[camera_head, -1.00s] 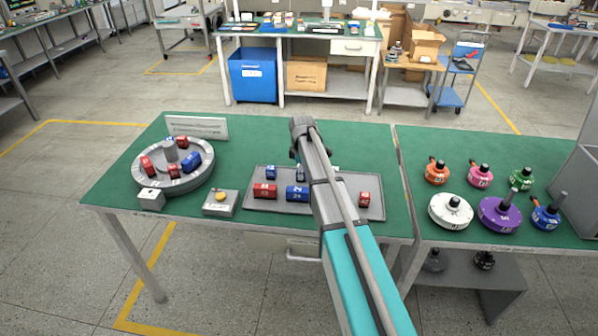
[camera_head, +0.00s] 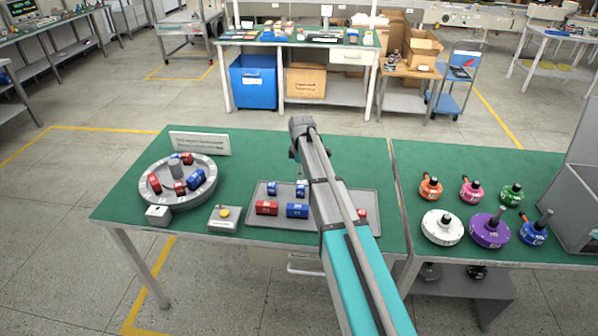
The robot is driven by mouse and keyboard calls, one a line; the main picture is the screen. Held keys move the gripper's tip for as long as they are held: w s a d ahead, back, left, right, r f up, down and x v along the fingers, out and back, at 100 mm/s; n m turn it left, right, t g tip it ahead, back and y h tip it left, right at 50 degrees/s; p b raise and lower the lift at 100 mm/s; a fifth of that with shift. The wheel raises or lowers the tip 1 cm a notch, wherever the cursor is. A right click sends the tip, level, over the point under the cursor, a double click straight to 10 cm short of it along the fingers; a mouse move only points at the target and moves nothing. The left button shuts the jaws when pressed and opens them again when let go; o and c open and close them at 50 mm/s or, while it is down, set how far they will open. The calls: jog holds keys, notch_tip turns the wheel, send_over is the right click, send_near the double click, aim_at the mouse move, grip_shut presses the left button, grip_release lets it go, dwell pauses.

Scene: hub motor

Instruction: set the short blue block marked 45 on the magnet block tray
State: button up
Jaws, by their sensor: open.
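The grey magnet block tray (camera_head: 338,203) lies on the green table, partly behind my arm. Two short blue blocks, one at left (camera_head: 272,188) and one near my arm (camera_head: 301,191), stand at its back. A longer blue block (camera_head: 297,210) and a red block (camera_head: 266,208) are in front of them. Another red block (camera_head: 362,213) is half hidden by my arm. The marking 45 is too small to read on any block. My gripper (camera_head: 294,154) shows only as a small dark part at the arm's far end, over the table behind the tray; its fingers are largely hidden, and no held block is visible.
A round grey ring fixture (camera_head: 155,203) with red and blue blocks stands at left. A box with a yellow button (camera_head: 224,216) sits between it and the tray. A white sign (camera_head: 200,144) stands behind. Several coloured hub motors (camera_head: 490,231) stand on the right table.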

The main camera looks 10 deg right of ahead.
jog(key=shift+r+p, duration=0.8)
jog(key=shift+r, duration=0.35)
jog(key=shift+s, duration=0.2)
jog(key=s+m, duration=1.4)
jog(key=s, duration=1.5)
jog(key=shift+a, duration=0.4)
